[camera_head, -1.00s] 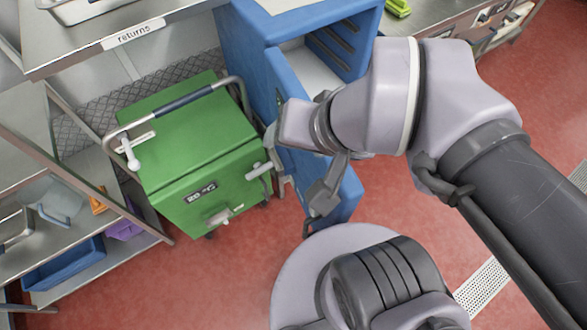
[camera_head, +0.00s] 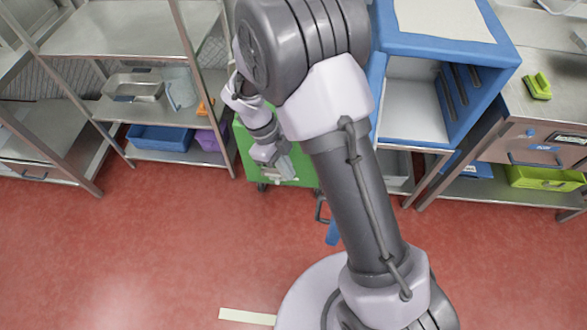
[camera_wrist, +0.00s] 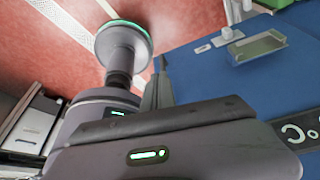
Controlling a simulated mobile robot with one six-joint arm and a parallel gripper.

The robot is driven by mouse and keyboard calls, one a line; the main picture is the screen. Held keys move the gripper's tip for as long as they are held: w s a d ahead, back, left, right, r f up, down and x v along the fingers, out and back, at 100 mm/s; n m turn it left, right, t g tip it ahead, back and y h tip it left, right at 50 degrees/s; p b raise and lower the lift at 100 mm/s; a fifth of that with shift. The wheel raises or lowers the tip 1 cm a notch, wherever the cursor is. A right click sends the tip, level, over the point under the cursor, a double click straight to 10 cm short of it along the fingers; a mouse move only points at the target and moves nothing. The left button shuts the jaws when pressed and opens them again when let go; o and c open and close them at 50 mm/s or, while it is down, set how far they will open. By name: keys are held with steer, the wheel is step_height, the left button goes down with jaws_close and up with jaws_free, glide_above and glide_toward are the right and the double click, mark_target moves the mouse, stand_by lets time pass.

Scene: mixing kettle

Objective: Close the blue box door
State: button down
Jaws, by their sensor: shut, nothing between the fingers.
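The blue box (camera_head: 450,35) stands at the upper right of the head view, and its pale interior with dark side rails shows through the open front. Its blue door stands open; my arm hides most of it, and a lower blue piece (camera_head: 333,232) shows beside the arm. My gripper (camera_head: 287,170) is shut and empty, in front of the green cart in the head view. In the wrist view its dark fingers are close to the blue face; contact cannot be told.
A green cart (camera_head: 247,160) stands left of the box, partly behind my arm. Metal shelves (camera_head: 110,35) with blue and purple bins are at the left. A steel counter (camera_head: 535,110) with a green item (camera_head: 538,86) is at the right. Red floor (camera_head: 130,250) is open in front.

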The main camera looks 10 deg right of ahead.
steer(key=s+d+f+b, duration=0.3)
steer(key=s+d+f, duration=0.1)
steer(key=f, duration=0.3)
steer(key=shift+s+d+f, duration=0.15)
steer(key=shift+s+d, duration=0.1)
steer(key=shift+d, duration=0.4)
